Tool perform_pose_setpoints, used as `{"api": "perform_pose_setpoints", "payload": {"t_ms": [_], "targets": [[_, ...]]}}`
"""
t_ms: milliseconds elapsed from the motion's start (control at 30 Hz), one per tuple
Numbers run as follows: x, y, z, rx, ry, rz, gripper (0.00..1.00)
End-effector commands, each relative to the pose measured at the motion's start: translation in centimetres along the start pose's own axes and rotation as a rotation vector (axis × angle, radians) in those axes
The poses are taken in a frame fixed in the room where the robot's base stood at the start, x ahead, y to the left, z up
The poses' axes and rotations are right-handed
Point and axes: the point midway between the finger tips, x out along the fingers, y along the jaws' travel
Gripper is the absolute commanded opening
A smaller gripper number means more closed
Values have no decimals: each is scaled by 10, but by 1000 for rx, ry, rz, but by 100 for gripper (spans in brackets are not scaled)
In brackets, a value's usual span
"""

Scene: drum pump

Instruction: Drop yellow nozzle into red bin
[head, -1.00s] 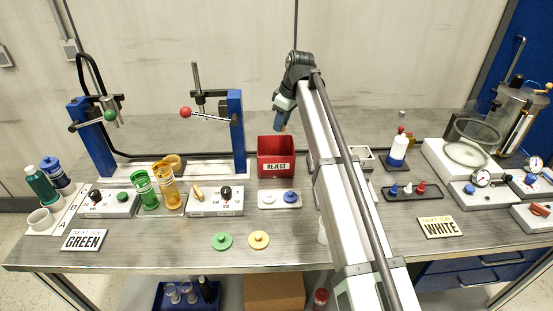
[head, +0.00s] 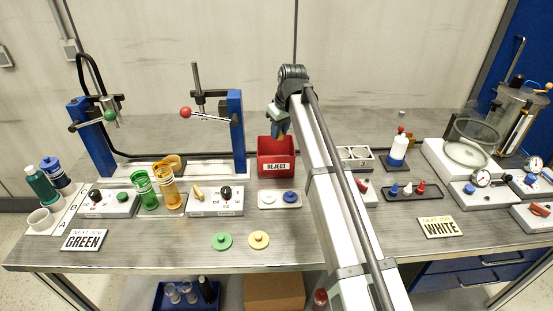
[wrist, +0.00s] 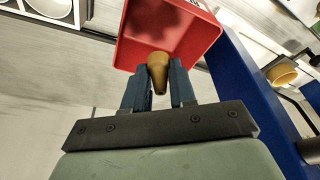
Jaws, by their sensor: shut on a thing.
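The red bin (head: 276,166), labelled REJECT, stands on the table just left of my arm. My gripper (head: 279,130) is above the bin's back part in the head view. In the wrist view, my gripper (wrist: 158,85) is shut on the yellow nozzle (wrist: 157,70), which sits between the two blue fingertips. The nozzle's tip points toward the bin (wrist: 160,30), whose open inside lies beyond it. In the head view, the nozzle is too small to make out clearly between the fingers.
A blue press post (head: 237,130) with a red-knobbed lever stands close left of the bin; it also shows beside the bin in the wrist view (wrist: 250,90).

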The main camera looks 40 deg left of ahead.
Motion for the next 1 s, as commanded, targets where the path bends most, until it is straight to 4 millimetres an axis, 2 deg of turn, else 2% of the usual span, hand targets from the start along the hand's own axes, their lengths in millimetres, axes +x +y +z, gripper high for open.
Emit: {"api": "perform_pose_setpoints", "payload": {"t_ms": [400, 767, 800, 1000], "targets": [[39, 0, 12, -1, 0, -1, 0], [45, 0, 13, -1, 0, 0, 0], [45, 0, 13, -1, 0, 0, 27], [45, 0, 13, -1, 0, 0, 46]]}}
